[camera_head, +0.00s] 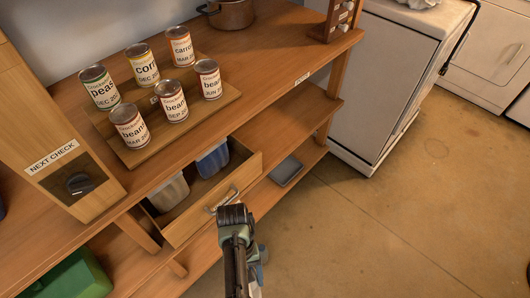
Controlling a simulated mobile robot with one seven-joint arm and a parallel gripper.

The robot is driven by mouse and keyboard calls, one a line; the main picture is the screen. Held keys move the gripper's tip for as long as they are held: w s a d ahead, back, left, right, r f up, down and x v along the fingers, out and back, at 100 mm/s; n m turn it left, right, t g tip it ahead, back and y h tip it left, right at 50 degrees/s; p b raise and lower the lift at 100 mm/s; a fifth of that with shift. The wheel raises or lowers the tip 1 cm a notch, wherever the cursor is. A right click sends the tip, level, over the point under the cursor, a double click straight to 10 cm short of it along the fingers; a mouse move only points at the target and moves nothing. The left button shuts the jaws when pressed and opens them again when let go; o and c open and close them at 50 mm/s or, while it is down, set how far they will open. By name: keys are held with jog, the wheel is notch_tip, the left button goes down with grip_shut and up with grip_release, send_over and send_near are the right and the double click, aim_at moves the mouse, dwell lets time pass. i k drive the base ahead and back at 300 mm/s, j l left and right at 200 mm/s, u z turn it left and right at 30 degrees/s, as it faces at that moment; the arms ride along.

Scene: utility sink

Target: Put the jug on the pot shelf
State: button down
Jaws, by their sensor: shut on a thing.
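My gripper (236,212) is at the front of a pulled-out wooden drawer (248,176), shut at its metal handle (221,199). The fingertips are mostly hidden by the gripper's own body. In the drawer are a pale translucent container (170,191) and a blue container (213,160). I cannot tell whether either is the jug. No clear jug shows elsewhere. A copper-coloured pot (231,13) stands at the back of the bench top. A lower wooden shelf (300,108) runs under the bench; its small label is too small to read.
Several labelled cans (170,100) stand on a wooden board (217,107) on the bench. A wooden box marked NEXT CHECK (50,130) is at left. A grey tray (286,171) and a green bin (75,278) are low down. A white appliance (380,85) stands right; floor (400,220) is clear.

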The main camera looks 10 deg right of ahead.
aim_at(251, 68)
jog(key=i+l+u, duration=0.1)
jog(key=l, duration=0.25)
jog(key=i+l, duration=0.3)
jog(key=i+l+u, duration=0.15)
jog(key=l, duration=0.3)
jog(key=i+l, duration=0.15)
jog(key=l, duration=0.2)
jog(key=i+l+u, duration=0.15)
jog(key=l, duration=0.25)
jog(key=i+l, duration=0.2)
jog(key=l, duration=0.2)
jog(key=i+l+u, duration=0.15)
jog(key=l, duration=0.25)
